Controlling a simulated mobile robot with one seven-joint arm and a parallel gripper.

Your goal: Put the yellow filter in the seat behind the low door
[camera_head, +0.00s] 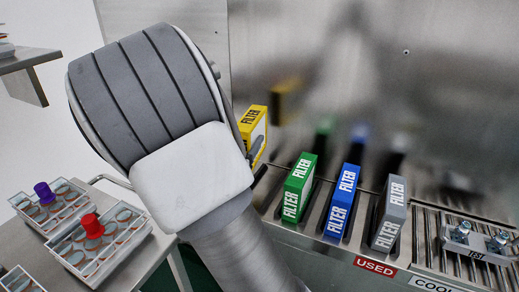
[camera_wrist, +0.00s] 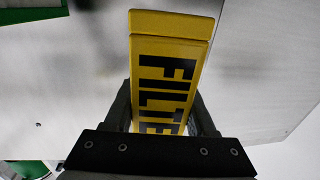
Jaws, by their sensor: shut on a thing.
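The yellow filter (camera_head: 252,128) is a flat block marked FILTER, held upright in front of the steel wall and to the left of the green filter. In the wrist view the yellow filter (camera_wrist: 167,70) stands between the two dark fingers of my gripper (camera_wrist: 163,115), which is shut on it. My own arm hides most of the gripper in the head view; only a finger shows beside the filter. I cannot make out the low door or its seat in either view.
A green filter (camera_head: 297,188), a blue filter (camera_head: 341,201) and a grey filter (camera_head: 390,214) stand in a row of slots above a red USED label (camera_head: 374,266). Vial racks (camera_head: 98,243) stand on a left table.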

